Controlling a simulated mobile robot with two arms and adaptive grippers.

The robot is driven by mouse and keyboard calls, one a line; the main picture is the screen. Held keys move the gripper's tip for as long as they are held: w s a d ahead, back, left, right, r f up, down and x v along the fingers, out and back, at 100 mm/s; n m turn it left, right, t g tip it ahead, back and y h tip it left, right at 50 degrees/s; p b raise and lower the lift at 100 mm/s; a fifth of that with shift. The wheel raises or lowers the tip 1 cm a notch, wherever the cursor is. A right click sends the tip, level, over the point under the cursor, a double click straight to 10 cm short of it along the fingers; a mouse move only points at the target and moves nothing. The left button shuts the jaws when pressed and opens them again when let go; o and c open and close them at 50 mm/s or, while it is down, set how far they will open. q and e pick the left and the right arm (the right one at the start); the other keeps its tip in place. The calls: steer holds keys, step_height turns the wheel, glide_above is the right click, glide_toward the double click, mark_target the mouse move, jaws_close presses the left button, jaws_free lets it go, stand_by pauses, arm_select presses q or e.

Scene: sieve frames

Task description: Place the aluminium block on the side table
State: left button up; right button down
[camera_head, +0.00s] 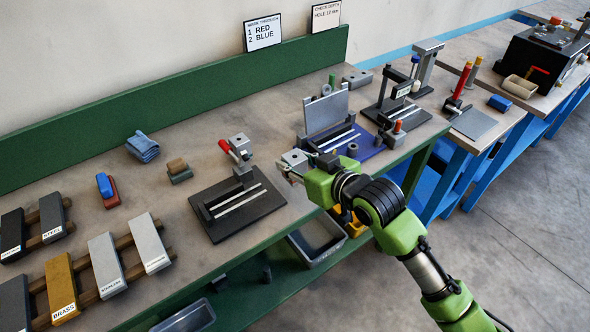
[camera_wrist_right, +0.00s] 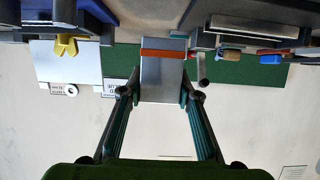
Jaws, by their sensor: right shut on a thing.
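My right gripper (camera_head: 290,168) is shut on a silvery block, which I take to be the aluminium block (camera_head: 296,157). It holds it in front of the green-edged bench, near the blue fixture. In the right wrist view the block (camera_wrist_right: 162,82) sits between both fingers, with an orange band across its far end. A wooden-topped table with blue legs (camera_head: 503,118), which may be the side table, stands to the right of the bench. My left gripper is not in view.
On the bench are a blue fixture (camera_head: 368,150), a dark clamp fixture (camera_head: 226,222) with a red handle, and a rack of labelled bars such as brass (camera_head: 61,284). Grey bins (camera_head: 317,246) stand below. Another blue-legged table (camera_head: 557,92) carries a black machine.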

steer(key=shift+w+d+f, duration=0.1)
steer(key=shift+w+f, duration=0.9)
steer(key=shift+w+f+p, duration=0.1)
steer(key=shift+f+p, duration=0.3)
steer(key=shift+f, duration=1.3)
steer(key=shift+f, duration=0.2)
steer(key=c, duration=1.5)
jaws_free()
steer(key=shift+d+r, duration=0.1)
steer(key=shift+r, duration=0.05)
steer(key=b+v, duration=0.1)
steer(key=v, duration=1.1)
